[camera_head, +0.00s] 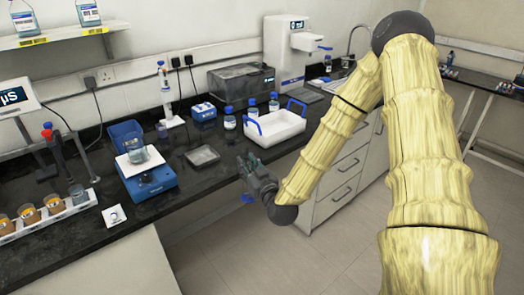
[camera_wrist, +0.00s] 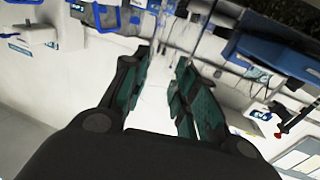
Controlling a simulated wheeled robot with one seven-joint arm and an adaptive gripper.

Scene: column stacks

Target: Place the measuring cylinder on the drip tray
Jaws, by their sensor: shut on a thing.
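My gripper (camera_head: 251,178) hangs in front of the bench's front edge, over the floor. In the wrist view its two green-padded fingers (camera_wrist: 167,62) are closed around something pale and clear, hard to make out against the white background. In the head view a small blue piece (camera_head: 248,198) shows just below the fingers, which looks like the foot of the measuring cylinder; the rest of it is mostly hidden by the gripper. A flat grey plate (camera_head: 304,95) at the foot of the white water dispenser (camera_head: 290,50) looks like the drip tray, with nothing seen standing on it.
A white crate with blue handles (camera_head: 275,128) and several blue-capped bottles (camera_head: 230,118) stand between my gripper and the dispenser. A shallow grey tray (camera_head: 202,156) lies on the bench. Left of it, a blue balance (camera_head: 150,180) bears a beaker (camera_head: 137,150).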

